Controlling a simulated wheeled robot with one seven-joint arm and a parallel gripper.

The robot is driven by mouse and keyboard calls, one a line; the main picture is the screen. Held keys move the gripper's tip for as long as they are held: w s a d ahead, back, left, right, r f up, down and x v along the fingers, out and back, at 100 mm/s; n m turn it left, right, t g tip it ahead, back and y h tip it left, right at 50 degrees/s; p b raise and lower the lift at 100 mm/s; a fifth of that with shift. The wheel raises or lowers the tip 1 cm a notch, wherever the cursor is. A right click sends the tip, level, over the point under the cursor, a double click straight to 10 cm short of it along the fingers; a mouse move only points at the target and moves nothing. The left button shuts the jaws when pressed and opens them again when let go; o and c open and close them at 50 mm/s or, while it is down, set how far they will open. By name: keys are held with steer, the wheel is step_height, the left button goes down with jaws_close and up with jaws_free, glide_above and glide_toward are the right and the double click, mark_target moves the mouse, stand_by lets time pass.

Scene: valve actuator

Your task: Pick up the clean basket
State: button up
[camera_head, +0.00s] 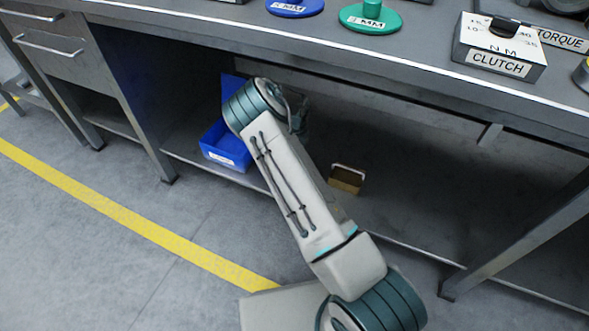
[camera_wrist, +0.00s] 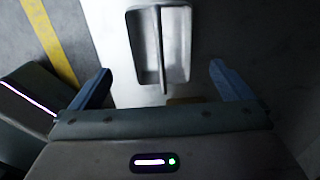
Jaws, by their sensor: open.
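In the wrist view, a pale grey, open-topped holder (camera_wrist: 177,50) with a raised divider lies ahead of my gripper (camera_wrist: 160,72), roughly centred between the fingertips. It looks like the basket, but I cannot tell whether it is clean. My gripper is open, with its two blue fingers wide apart and nothing between them. In the head view, a small brown box with a whitish handle (camera_head: 346,180) sits on the low shelf, right of my arm. I cannot tell if it is the same thing. My gripper is mostly hidden behind my arm there.
A blue bin (camera_head: 226,155) stands on the low shelf (camera_head: 400,222), partly behind my arm. The workbench top (camera_head: 400,62) overhangs the shelf, with legs at both sides. A clutch box (camera_head: 497,50) and coloured discs stand on top. Open floor lies in front.

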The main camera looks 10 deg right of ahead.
step_height(320, 180, down, 4)
steer(key=shift+a+r+b, duration=0.1)
steer(key=shift+r+b, duration=0.1)
steer(key=shift+b, duration=0.25)
steer(key=shift+f+b, duration=1.6)
steer(key=shift+f, duration=1.55)
steer(key=c, duration=1)
